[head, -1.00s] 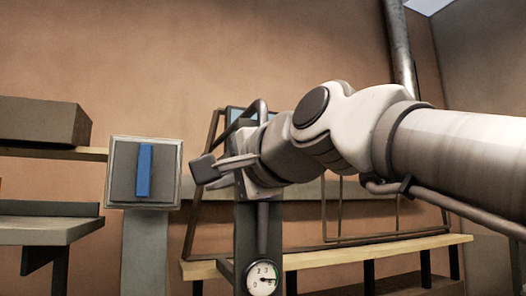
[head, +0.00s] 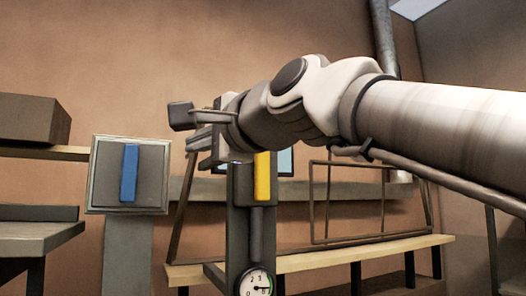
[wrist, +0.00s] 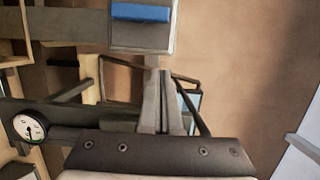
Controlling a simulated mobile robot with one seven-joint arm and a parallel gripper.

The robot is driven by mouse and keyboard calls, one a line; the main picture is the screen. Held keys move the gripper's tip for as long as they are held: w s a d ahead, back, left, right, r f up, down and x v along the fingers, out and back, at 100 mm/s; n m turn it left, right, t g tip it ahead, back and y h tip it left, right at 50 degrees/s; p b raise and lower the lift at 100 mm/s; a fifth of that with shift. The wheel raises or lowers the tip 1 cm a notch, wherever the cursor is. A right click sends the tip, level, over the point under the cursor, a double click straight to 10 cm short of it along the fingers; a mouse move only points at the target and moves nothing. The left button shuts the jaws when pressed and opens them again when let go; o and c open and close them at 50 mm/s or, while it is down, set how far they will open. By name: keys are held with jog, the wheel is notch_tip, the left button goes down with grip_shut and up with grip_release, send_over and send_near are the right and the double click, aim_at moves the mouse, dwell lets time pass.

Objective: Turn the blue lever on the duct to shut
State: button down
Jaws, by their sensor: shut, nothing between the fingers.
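The blue lever (head: 130,172) stands upright on the front of a grey square box with a pale rim (head: 95,182), left of centre in the head view. In the wrist view the blue lever (wrist: 141,13) lies across the picture at the top, on the same box (wrist: 142,38). My gripper (head: 192,143) is to the right of the box and a little higher in the head view, apart from the lever. In the wrist view my gripper (wrist: 161,73) has its fingers together, with nothing between them, below the box in the picture.
A yellow lever (head: 262,177) sits on a dark post with a round gauge (head: 256,283), just below my gripper. A bench with a metal frame (head: 345,253) stands behind. A shelf with a brown box (head: 30,118) is at the left.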

aim_at(130, 174)
jog(key=w+a+p, duration=0.1)
jog(key=a, duration=0.2)
jog(key=w+a+p, duration=0.2)
jog(key=a, duration=0.1)
jog(key=w+a+p, duration=0.1)
jog(key=w+a, duration=0.1)
jog(key=a, duration=0.2)
jog(key=shift+d, duration=0.1)
dwell(0.6)
jog(key=shift+r+n, duration=0.1)
jog(key=shift+n, duration=0.2)
